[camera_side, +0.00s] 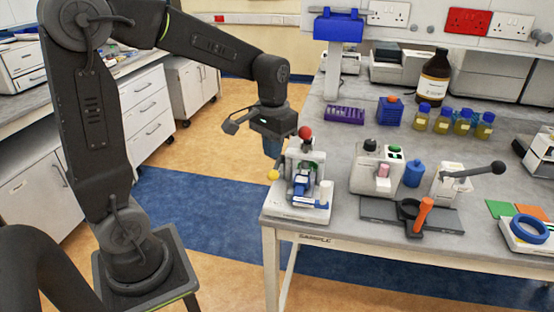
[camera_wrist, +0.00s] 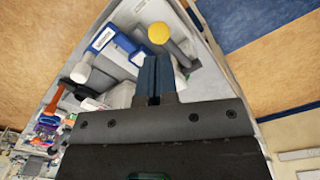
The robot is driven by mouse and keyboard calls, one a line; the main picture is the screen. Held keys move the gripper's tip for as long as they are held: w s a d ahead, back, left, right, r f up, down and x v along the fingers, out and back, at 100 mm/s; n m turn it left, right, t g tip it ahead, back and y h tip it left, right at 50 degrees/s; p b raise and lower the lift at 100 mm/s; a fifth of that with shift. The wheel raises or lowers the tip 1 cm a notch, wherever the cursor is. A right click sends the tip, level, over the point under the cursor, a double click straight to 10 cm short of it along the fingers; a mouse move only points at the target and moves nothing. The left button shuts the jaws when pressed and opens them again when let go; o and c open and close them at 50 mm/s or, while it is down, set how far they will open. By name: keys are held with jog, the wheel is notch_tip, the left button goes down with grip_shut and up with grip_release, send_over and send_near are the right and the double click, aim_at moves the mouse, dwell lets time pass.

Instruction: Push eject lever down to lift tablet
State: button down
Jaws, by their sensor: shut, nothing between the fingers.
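A small white tablet press (camera_side: 298,208) with blue and green parts stands at the table's near left corner. It has a red ball knob (camera_side: 305,132) on top. A yellow ball knob (camera_side: 272,175) sticks out at its left side, apparently the eject lever's end. In the wrist view the yellow knob (camera_wrist: 158,33) lies just beyond my fingertips. My gripper (camera_side: 272,152) is shut and empty, pointing down above the yellow knob, with a gap visible in the side view. Its blue fingers (camera_wrist: 153,62) are together in the wrist view. I cannot make out a tablet.
Right of the press stand a white device (camera_side: 376,170), a blue bottle (camera_side: 414,172) and a black-handled lever press (camera_side: 452,184). An orange-handled tool (camera_side: 424,214) lies in front. Several yellow vials (camera_side: 442,122) and a brown bottle (camera_side: 433,78) stand behind. Left of the table corner is open floor.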

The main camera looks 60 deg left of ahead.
aim_at(273, 170)
jog(key=shift+r, duration=2.55)
jog(key=s+d+m+t, duration=0.3)
jog(key=s+d+t, duration=0.2)
jog(key=s, duration=0.8)
jog(key=d, duration=0.3)
jog(key=shift+s+d+r+t, duration=0.15)
jog(key=shift+s+d+t, duration=0.05)
jog(key=shift+t, duration=0.1)
